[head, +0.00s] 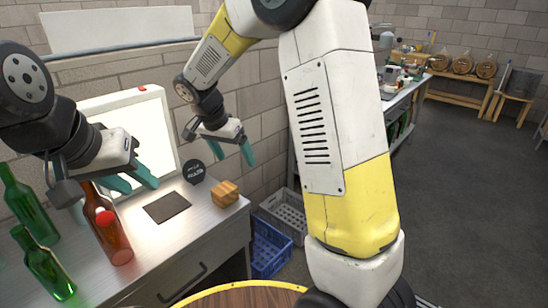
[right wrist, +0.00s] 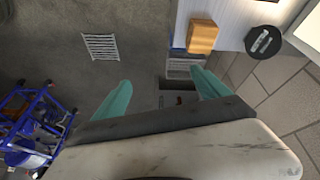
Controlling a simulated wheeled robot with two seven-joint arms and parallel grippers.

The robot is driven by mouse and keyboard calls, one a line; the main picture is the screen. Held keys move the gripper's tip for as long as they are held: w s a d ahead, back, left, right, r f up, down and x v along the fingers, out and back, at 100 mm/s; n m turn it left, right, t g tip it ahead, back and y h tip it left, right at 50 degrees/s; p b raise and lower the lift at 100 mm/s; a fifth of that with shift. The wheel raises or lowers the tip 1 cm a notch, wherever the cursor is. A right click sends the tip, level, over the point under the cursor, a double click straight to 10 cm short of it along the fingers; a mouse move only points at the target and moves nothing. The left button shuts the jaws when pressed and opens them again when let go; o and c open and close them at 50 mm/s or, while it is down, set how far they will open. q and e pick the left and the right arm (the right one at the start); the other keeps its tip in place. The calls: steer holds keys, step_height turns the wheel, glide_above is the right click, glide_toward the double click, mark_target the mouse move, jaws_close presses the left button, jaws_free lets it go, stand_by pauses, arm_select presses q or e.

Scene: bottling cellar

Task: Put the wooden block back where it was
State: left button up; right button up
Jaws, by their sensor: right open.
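The wooden block (head: 225,194) sits on the bench top near its right end, to the right of a dark square mat (head: 167,207). In the right wrist view the block (right wrist: 202,37) lies close to the bench edge, beyond my right fingertips. My right gripper (head: 233,158) is open and empty, in the air above and behind the block; its teal fingers (right wrist: 162,84) stand apart in the right wrist view. My left gripper (head: 140,185) hangs over the left part of the bench near the bottles, its teal fingers apart with nothing seen between them.
A black disc (head: 194,171) with white print stands behind the mat. A brown bottle (head: 113,240) and green bottles (head: 47,268) stand at left, before a bright panel (head: 130,120). Blue (head: 270,248) and grey (head: 285,212) crates are on the floor right of the bench.

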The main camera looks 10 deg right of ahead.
steer(key=s+d+r+n+t+y, duration=0.1)
steer(key=s+d+r+n, duration=0.3)
steer(key=s, duration=0.8)
steer(key=s+d+r+n+t+y, duration=0.2)
steer(key=s+d+r+n+y, duration=0.2)
steer(key=s, duration=0.8)
step_height(320, 180, up, 3)
steer(key=shift+d+f+y, duration=0.1)
steer(key=shift+d+y, duration=0.2)
steer(key=shift+d, duration=0.65)
